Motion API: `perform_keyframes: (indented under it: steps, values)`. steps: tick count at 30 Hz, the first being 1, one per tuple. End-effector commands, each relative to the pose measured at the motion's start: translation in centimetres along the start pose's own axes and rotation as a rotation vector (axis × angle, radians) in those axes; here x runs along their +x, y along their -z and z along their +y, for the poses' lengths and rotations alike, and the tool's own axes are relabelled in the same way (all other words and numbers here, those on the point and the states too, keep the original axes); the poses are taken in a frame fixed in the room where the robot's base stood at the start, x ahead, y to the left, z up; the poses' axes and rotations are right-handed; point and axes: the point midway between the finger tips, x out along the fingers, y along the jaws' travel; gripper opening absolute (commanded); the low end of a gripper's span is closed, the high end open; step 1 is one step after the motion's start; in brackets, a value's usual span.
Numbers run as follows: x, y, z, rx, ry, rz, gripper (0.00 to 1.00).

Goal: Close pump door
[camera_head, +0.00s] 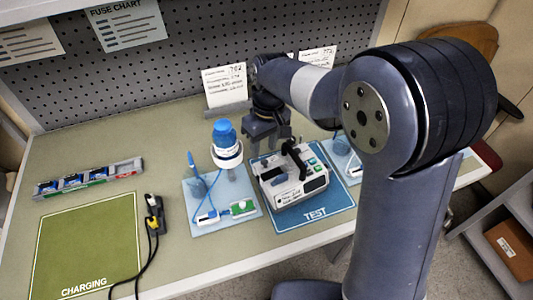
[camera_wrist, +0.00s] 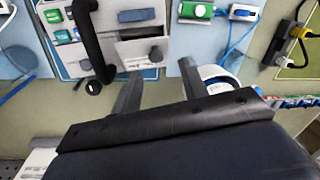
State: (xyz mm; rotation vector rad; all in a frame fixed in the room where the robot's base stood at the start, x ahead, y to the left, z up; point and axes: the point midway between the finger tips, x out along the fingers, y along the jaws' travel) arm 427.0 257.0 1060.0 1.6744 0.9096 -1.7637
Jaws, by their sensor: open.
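A white and grey infusion pump (camera_head: 296,190) sits on the blue TEST mat (camera_head: 318,216), with green buttons on its top and a black handle. My gripper (camera_head: 268,142) is just behind the pump, above the bench. In the wrist view my gripper (camera_wrist: 158,88) is open, with nothing between its fingers.
A blue-capped bottle (camera_head: 226,145) stands on a light blue mat left of the pump, with tubing and a green part (camera_head: 243,208). A green CHARGING mat (camera_head: 85,245) and a black power strip (camera_head: 154,213) are farther left. Cards stand behind, before a pegboard.

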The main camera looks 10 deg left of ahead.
Motion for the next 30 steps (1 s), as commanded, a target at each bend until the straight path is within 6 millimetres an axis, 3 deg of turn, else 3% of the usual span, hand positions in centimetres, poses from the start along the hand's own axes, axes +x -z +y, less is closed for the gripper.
perform_keyframes:
  steps: [3,9,20,30]
  values:
    - [2.0,-0.1,-0.1,-0.001,0.001,-0.004,0.41]
    - [4.1,0.0,0.0,-0.001,0.001,-0.002,0.41]
    - [4.6,0.0,0.0,-0.001,0.0,0.001,0.4]
    - [4.6,0.0,0.0,-0.001,0.0,0.001,0.13]
